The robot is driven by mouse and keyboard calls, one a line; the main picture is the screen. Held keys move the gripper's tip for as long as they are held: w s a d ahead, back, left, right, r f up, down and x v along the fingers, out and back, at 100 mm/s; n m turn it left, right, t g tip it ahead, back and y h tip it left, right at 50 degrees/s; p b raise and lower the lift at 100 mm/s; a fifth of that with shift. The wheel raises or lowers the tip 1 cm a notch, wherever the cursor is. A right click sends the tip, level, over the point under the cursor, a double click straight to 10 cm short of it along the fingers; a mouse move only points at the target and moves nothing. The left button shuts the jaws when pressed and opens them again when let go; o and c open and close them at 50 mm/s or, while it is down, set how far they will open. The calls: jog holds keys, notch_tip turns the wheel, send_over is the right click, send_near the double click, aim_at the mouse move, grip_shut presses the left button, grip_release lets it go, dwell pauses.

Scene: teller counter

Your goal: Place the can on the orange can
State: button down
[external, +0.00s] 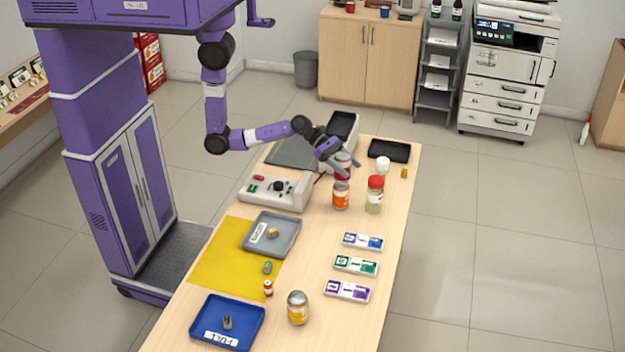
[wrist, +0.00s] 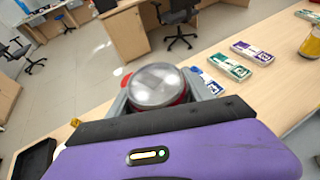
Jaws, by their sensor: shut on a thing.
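My gripper (external: 338,158) is shut on a red can (external: 343,163). In the wrist view the can's silver lid (wrist: 157,84) shows between the fingers, with a strip of red side below it. The orange can (external: 341,196) stands upright on the counter. The held can is directly above it in the external view, with its lower end close to the orange can's top. I cannot tell whether the two touch. The orange can is hidden in the wrist view.
A red-lidded jar (external: 375,194) stands just right of the orange can, with a white item (external: 383,165) behind it. A grey device (external: 275,190) is to the left. Several note bundles (external: 356,265) and a silver-topped yellow can (external: 298,308) are nearer the front.

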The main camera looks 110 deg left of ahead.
jog(key=shift+f, duration=0.85)
jog(key=shift+f, duration=0.15)
jog(key=shift+c, duration=2.1)
grip_release()
jog(key=v, duration=1.2)
jog(key=shift+b, duration=0.3)
